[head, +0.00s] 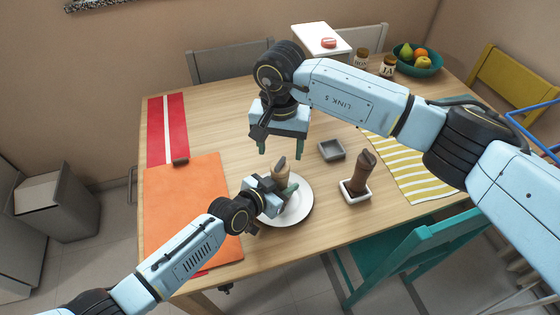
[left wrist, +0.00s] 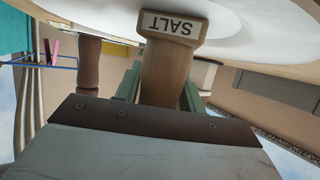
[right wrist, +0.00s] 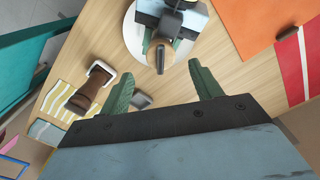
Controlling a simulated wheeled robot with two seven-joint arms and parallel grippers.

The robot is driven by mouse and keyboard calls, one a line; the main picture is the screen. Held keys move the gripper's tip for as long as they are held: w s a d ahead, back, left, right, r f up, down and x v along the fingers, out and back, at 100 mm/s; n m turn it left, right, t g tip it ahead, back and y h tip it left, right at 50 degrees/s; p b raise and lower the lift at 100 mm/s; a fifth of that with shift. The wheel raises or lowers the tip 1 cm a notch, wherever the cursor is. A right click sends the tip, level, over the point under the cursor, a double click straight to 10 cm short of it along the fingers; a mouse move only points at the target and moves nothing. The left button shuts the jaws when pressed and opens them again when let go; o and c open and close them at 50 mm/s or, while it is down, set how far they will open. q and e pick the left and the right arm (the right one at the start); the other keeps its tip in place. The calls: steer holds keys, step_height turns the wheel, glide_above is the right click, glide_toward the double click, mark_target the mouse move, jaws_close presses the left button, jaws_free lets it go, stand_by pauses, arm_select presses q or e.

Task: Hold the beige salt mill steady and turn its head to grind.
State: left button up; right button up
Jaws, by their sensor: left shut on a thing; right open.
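The beige salt mill (head: 280,176) stands upright on a white plate (head: 304,211); its SALT label (left wrist: 174,27) shows upside down in the left wrist view. My left gripper (head: 284,192) is shut around the mill's body, low down; its green fingers show on both sides of it in the left wrist view. The mill's darker head (head: 283,161) is free above the fingers. My right gripper (head: 279,151) is open and empty, pointing down above the mill. In the right wrist view the mill (right wrist: 160,54) is beyond the open fingers, apart from them.
A brown mill (head: 361,172) stands in a white tray (head: 345,189) right of the plate. A small grey dish (head: 331,150) is behind them. An orange mat (head: 190,200), striped cloth (head: 410,165), jars (head: 388,66) and a fruit bowl (head: 420,68) lie around.

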mark_target(280, 162)
step_height(280, 162, down, 6)
steer(key=shift+r, duration=0.15)
steer(key=c, duration=1)
steer(key=shift+m, duration=0.3)
